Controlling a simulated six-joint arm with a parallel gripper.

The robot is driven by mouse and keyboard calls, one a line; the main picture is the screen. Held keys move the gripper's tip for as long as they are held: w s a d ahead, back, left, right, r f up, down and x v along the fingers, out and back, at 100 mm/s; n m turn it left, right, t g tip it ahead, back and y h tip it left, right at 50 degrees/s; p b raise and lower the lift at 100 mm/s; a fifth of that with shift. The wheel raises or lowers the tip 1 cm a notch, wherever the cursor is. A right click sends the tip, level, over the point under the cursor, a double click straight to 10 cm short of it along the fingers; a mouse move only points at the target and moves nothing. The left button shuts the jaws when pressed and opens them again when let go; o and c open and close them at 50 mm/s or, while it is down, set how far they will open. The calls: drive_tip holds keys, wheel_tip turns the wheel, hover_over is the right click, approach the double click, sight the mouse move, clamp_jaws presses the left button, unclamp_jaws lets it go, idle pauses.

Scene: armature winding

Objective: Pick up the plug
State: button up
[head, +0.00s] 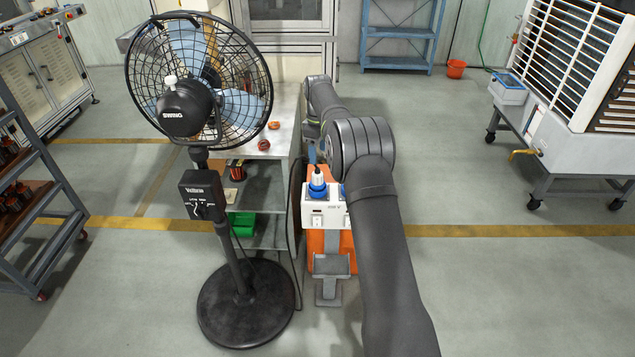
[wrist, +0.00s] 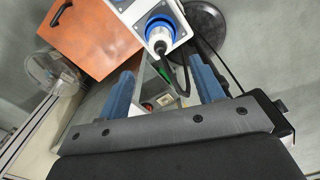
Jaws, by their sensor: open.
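In the head view my arm hides most of the gripper.
An orange panel (head: 316,253) is below the socket box. A pedestal fan (head: 198,80) stands close to its left. A shelf bench (head: 268,172) with a green bin (head: 243,224) is behind the fan. Open floor lies to the right, before a wheeled cooler (head: 575,75).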

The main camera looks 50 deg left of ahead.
sight(318, 168)
wheel_tip(318, 168, down, 9)
idle(0.5)
drive_tip(key=shift+c, duration=0.4)
drive_tip(key=c, duration=1)
